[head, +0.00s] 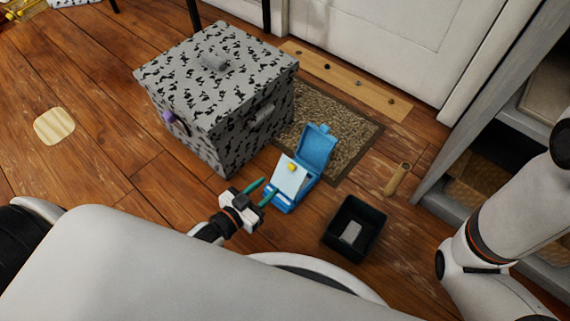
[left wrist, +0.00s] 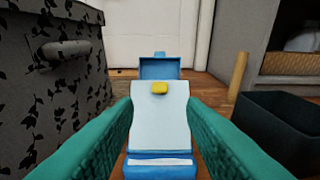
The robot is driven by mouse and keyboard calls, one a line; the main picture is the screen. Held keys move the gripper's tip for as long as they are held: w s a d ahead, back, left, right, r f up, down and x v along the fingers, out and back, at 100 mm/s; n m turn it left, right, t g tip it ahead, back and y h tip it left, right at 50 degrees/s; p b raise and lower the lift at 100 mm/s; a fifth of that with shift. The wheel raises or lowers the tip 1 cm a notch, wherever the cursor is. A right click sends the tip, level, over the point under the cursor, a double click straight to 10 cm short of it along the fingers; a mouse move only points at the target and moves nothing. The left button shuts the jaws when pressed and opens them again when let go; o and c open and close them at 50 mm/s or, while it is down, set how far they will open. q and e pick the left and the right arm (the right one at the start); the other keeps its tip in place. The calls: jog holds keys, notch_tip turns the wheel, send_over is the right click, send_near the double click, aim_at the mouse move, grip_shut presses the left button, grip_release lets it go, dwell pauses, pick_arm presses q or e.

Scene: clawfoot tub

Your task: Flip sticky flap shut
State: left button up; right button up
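A blue case (head: 284,204) stands on the floor with its blue lid (head: 319,146) raised at the back. A pale flat flap (head: 287,180) with a yellow knob (head: 291,167) slopes up at the front of the case. In the left wrist view the flap (left wrist: 160,118) lies straight ahead, with the yellow knob (left wrist: 159,87) near its upper edge and the lid (left wrist: 160,69) behind. My left gripper (head: 264,189) is open, its teal fingers apart at the near side of the case. Whether a finger touches the case I cannot tell. My right gripper is out of view.
A large grey patterned box (head: 220,140) stands left of the case. A black bin (head: 372,217) with a grey item inside is to the right. A wooden tube (head: 397,180), a mat (head: 345,135) and a grey shelf (head: 475,130) lie beyond. Floor at left is mostly clear.

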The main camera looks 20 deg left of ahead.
aim_at(290, 168)
pick_arm(q)
jog(key=shift+b+x, duration=2.65)
jog(key=shift+x, duration=1.1)
jog(key=shift+w+d+f, duration=0.1)
jog(key=shift+w, duration=0.15)
jog(key=shift+w+p, duration=0.15)
jog(key=shift+p, duration=0.25)
jog(key=shift+c, duration=0.4)
